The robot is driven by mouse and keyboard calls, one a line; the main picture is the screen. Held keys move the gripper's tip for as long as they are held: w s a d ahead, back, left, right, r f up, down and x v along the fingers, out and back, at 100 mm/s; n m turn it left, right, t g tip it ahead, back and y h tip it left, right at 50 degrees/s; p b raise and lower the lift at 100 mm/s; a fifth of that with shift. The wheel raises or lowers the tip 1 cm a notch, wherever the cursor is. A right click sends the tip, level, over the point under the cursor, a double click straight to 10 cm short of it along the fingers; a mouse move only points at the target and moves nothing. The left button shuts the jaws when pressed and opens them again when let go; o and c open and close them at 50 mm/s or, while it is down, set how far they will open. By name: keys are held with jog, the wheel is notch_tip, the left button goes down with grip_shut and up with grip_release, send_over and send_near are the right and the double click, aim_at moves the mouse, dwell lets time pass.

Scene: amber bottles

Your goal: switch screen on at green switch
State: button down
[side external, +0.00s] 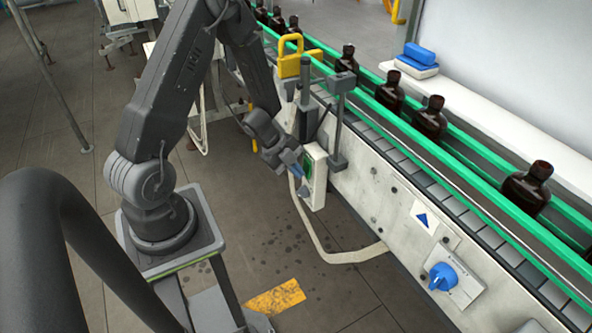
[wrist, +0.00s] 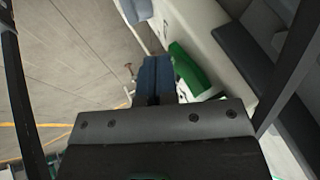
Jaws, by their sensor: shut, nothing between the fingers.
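A pale switch box (side external: 318,189) is mounted on the near side of the conveyor, with a green part, the green switch (side external: 308,168), on its face. In the wrist view the green part (wrist: 185,66) shows just right of my fingers. My gripper (side external: 296,168) is at the box, its blue-grey fingers beside the green part. In the wrist view my gripper (wrist: 156,72) has its fingers together, with nothing held. I cannot tell whether the fingers touch the switch. The fingers hide part of the box face. No lit screen can be made out.
A conveyor with green rails (side external: 440,155) carries several amber bottles (side external: 430,118). A yellow padlock-shaped part (side external: 291,55) and grey posts stand above the box. A blue rotary knob (side external: 442,277) is on the conveyor side. A pale bent tube (side external: 318,245) hangs below. Open floor lies left.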

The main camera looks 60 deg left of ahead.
jog(key=shift+w+f, duration=0.1)
jog(key=shift+w, duration=0.25)
jog(key=shift+r, duration=0.9)
jog(key=s+a+r, duration=0.3)
jog(key=s+r, duration=0.4)
jog(key=s, duration=0.2)
jog(key=shift+s+a+r, duration=0.2)
jog(key=shift+s+a, duration=0.1)
